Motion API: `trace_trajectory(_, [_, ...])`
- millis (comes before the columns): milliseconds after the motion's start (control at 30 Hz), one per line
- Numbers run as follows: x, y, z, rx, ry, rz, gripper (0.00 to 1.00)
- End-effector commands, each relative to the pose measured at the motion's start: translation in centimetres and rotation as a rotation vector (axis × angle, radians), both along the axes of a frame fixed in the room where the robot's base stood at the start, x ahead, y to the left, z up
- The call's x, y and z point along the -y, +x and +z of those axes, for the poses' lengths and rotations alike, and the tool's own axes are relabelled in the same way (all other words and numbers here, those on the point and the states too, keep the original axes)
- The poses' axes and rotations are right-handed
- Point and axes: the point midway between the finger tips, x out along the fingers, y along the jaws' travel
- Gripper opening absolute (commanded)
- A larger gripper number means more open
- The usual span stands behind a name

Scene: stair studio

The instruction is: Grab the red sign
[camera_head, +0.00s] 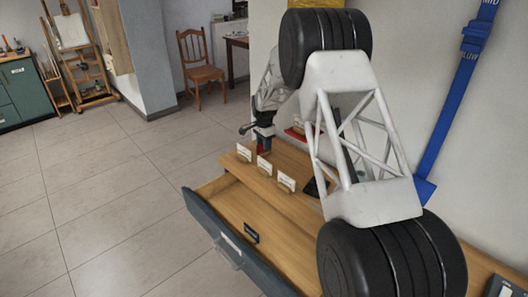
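A red piece (296,134), perhaps the red sign, shows on the wooden top behind my arm. My arm covers much of it, so its shape and any writing cannot be made out. My gripper (263,143) is small and far off at the end of my arm, over the back left part of the wooden top. Another small red patch shows at its lower end; I cannot tell whether this is a held thing or part of the gripper. The fingers are too small to read as open or shut.
Several small white cards (264,163) stand along the wooden top's front edge. Below, a drawer (215,215) is pulled open, with a small dark item (251,232) inside. A blue strip (450,100) runs down the right wall. A chair (200,68) stands behind; the left floor is clear.

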Motion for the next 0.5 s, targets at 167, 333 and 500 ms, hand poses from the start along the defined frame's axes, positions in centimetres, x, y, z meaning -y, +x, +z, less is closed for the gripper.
trace_trajectory(167, [0.0,0.0,-1.7,0.0,0.0,0.0,0.36])
trace_trajectory(333, [0.0,0.1,-2.0,0.001,0.001,0.0,0.36])
trace_trajectory(500, [0.0,0.1,-2.0,0.001,0.001,0.0,0.36])
